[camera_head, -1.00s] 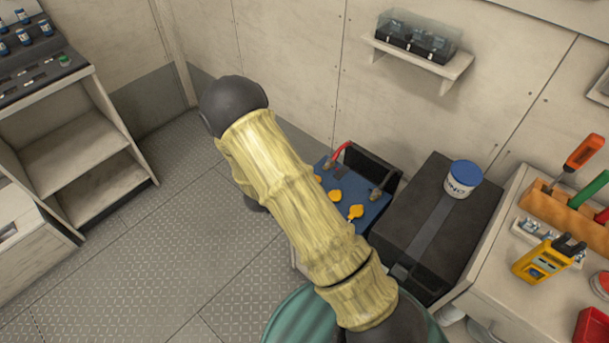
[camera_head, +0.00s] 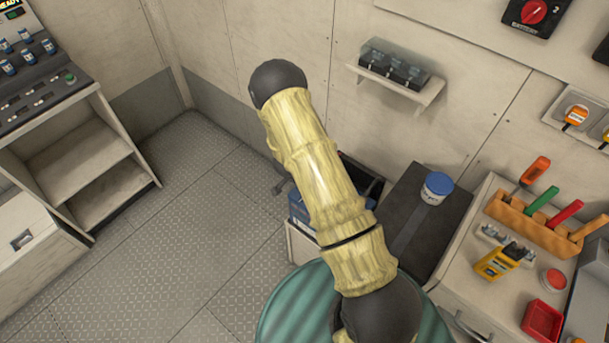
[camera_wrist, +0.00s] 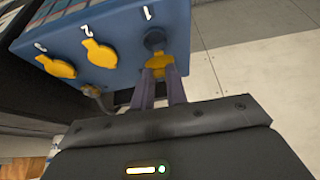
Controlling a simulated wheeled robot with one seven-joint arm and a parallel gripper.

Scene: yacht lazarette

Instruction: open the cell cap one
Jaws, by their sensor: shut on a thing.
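The blue battery (camera_wrist: 120,45) fills the upper left of the wrist view, its cells marked 1, 2 and 3. Yellow caps sit at mark 2 (camera_wrist: 100,53) and mark 3 (camera_wrist: 55,66). Below mark 1 a dark round opening (camera_wrist: 154,40) shows. The yellow cell cap one (camera_wrist: 160,64) is beside this opening, between the fingertips of my gripper (camera_wrist: 160,72), which is shut on it. I cannot tell whether the cap is still attached. In the head view, only an edge of the battery (camera_head: 300,209) shows; my arm hides the caps and my gripper.
A dark box (camera_head: 455,215) with a blue-lidded tub (camera_head: 437,188) on it stands right of the battery. A workbench with an orange tool rack (camera_head: 530,225) is further right. A wall shelf (camera_head: 398,88) is behind. Open floor (camera_head: 190,215) lies left.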

